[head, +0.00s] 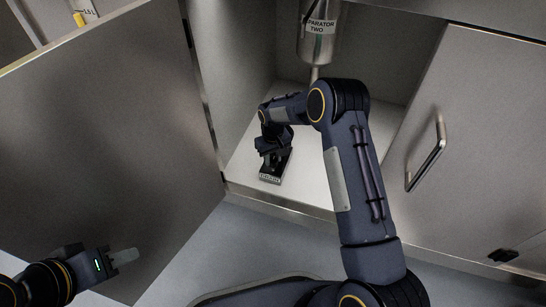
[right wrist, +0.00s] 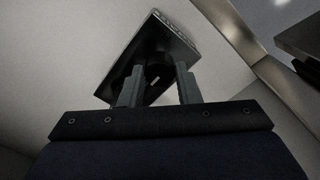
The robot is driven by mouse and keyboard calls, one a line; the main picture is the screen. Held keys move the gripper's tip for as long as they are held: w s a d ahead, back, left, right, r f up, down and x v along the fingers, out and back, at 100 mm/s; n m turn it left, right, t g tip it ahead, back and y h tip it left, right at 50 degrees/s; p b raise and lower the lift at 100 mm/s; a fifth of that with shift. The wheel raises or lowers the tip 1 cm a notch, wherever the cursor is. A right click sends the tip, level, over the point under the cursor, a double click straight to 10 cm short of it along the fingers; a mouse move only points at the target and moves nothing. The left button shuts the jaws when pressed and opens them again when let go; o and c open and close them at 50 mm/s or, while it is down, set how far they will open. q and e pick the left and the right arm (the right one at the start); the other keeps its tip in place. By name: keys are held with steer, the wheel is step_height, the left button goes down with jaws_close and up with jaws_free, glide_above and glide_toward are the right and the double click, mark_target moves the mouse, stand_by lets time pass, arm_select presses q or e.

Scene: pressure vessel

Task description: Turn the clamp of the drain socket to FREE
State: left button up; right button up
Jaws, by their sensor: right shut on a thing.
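The drain socket's black base (head: 281,170) sits on the white cabinet floor, with a small label on its front edge too small to read surely. My right gripper (head: 271,152) reaches into the cabinet and is down at this base. In the right wrist view its two fingers (right wrist: 159,88) stand on either side of a dark part on the black plate (right wrist: 150,50). That part, seemingly the clamp, is mostly hidden, and its setting cannot be read. My left gripper (head: 124,257) is at lower left, away from the socket; its finger gap is not clear.
A metal vessel (head: 320,42) labelled "PARATOR TWO" hangs above, with a thin pipe (head: 314,74) going down behind my right arm. An open door (head: 100,150) fills the left. A panel with a handle (head: 427,163) stands at right. Grey floor lies in front.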

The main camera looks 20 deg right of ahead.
steer(key=shift+m, duration=0.4)
steer(key=m+p, duration=0.1)
steer(key=m, duration=0.2)
steer(key=shift+m, duration=0.4)
steer(key=m+p, duration=0.1)
steer(key=m, duration=0.3)
steer(key=m+p, duration=0.1)
steer(key=m, duration=0.8)
steer(key=shift+m, duration=0.3)
steer(key=o, duration=1)
